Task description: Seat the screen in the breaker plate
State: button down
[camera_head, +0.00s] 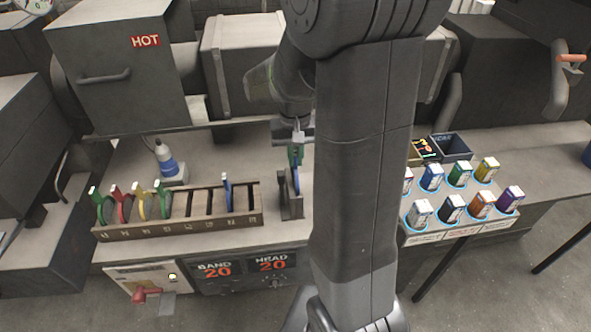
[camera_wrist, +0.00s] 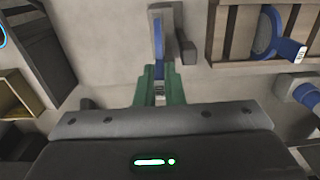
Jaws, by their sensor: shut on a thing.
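A thin blue-edged disc, seen nearly edge-on, is the screen (camera_wrist: 158,36); it also shows in the head view (camera_head: 296,181) below my gripper (camera_head: 295,155). In the wrist view, my gripper's green fingers (camera_wrist: 160,76) are shut on its near end. A grey upright block (camera_head: 287,203), which looks like the breaker plate, stands at the bench's front; it also shows beside the disc in the wrist view (camera_wrist: 187,48). The disc is close against or within this block; I cannot tell how deep it sits. My arm hides the area to the right.
A slotted rack (camera_head: 180,226) holds several colored screens, including a blue one (camera_head: 227,190). A white and blue bottle-like item (camera_head: 167,163) stands behind it. A tray of colored cartons (camera_head: 455,220) is at right. The machine with the HOT box (camera_head: 115,75) rises behind.

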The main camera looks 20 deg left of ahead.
aim_at(295, 167)
jog(key=shift+f, duration=2.6)
jog(key=c, duration=2)
grip_release()
jog(key=shift+f, duration=0.1)
jog(key=shift+o, duration=1)
jog(key=shift+r, duration=0.7)
notch_tip(295, 167, up, 11)
jog(key=shift+r, duration=0.1)
jog(key=shift+f, duration=0.2)
